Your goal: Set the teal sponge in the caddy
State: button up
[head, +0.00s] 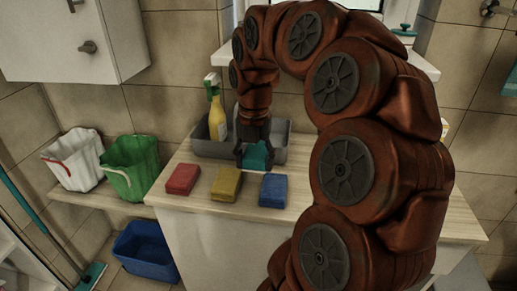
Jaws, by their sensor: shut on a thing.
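The teal sponge (256,157) is held in my gripper (255,163), which points down and is shut on it. The caddy (208,148) is a grey open bin at the back of the wooden counter. The sponge shows in front of the caddy's near wall in the picture. I cannot tell whether it is above the rim or short of it. My arm hides part of the caddy's middle and back.
A yellow spray bottle (217,117) stands in the caddy's left part. Red (183,179), yellow (226,184) and blue (273,190) sponges lie in a row on the counter (210,205). Green (131,168) and white (75,160) buckets stand left; a blue bin (146,252) is below.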

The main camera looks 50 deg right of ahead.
jog(key=w+d+p, duration=0.1)
jog(key=w+d, duration=0.6)
jog(key=d, duration=0.4)
jog(key=shift+w+a+f+p, duration=0.1)
jog(key=shift+f+p, duration=0.1)
jog(key=shift+f, duration=1.55)
jog(key=shift+w+f+p, duration=0.1)
jog(key=shift+f+p, duration=0.05)
jog(key=shift+f, duration=1.6)
jog(key=shift+f, duration=0.15)
jog(key=o, duration=0.9)
notch_tip(320, 180, up, 8)
jog(key=shift+f, duration=0.15)
